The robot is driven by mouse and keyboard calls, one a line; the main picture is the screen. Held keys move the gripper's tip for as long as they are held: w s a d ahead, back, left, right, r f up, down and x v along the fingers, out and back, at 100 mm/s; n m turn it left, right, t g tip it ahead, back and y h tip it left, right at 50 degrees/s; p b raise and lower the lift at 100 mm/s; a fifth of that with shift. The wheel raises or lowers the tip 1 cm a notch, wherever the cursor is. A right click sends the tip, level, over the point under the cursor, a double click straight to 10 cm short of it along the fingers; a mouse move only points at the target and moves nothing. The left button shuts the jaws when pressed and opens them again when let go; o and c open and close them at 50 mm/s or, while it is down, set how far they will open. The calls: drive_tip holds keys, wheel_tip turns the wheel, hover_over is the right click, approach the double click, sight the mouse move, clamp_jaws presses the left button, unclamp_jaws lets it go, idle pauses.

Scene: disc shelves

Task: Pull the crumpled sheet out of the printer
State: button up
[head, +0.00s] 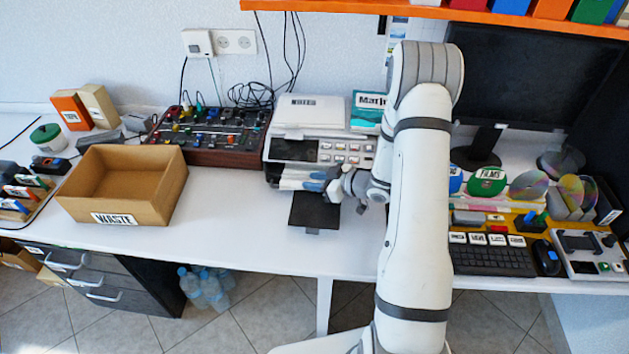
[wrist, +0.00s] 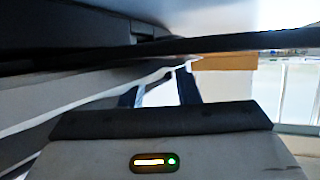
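The printer (head: 306,112) stands against the wall at the middle of the desk, with its dark output tray (head: 315,212) sticking out in front. My gripper (head: 312,181) is low at the printer's front opening, just above the tray, pointing left. In the wrist view its two dark blue fingers (wrist: 158,88) stand apart, under the printer's dark overhang. A pale patch (wrist: 157,94) shows between them; I cannot tell whether it is paper. A whitish strip (head: 296,172) in the printer's opening may be the crumpled sheet, partly hidden by my gripper.
An open cardboard box marked WASTE (head: 128,178) stands left of the printer, with clear white desk (head: 225,220) between. A mixer board (head: 212,135) is behind. A keyboard (head: 490,260), discs and a monitor (head: 530,90) are on the right. An orange shelf (head: 350,8) hangs above.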

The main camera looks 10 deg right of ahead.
sight(312, 209)
clamp_jaws()
drive_tip(key=shift+s+a+r+b, duration=0.15)
drive_tip(key=shift+s+a, duration=0.25)
drive_tip(key=shift+s, duration=0.85)
drive_tip(key=shift+s+a+b, duration=0.2)
drive_tip(key=shift+s+a, duration=0.2)
drive_tip(key=shift+s, duration=0.9)
drive_tip(key=shift+s+a+r+b, duration=0.15)
drive_tip(key=shift+s+a, duration=0.25)
drive_tip(key=shift+s, duration=0.85)
drive_tip(key=shift+f, duration=0.1)
wheel_tip(312, 209, up, 7)
drive_tip(key=s+p, duration=0.2)
drive_tip(key=p, duration=0.3)
drive_tip(key=shift+a, duration=0.35)
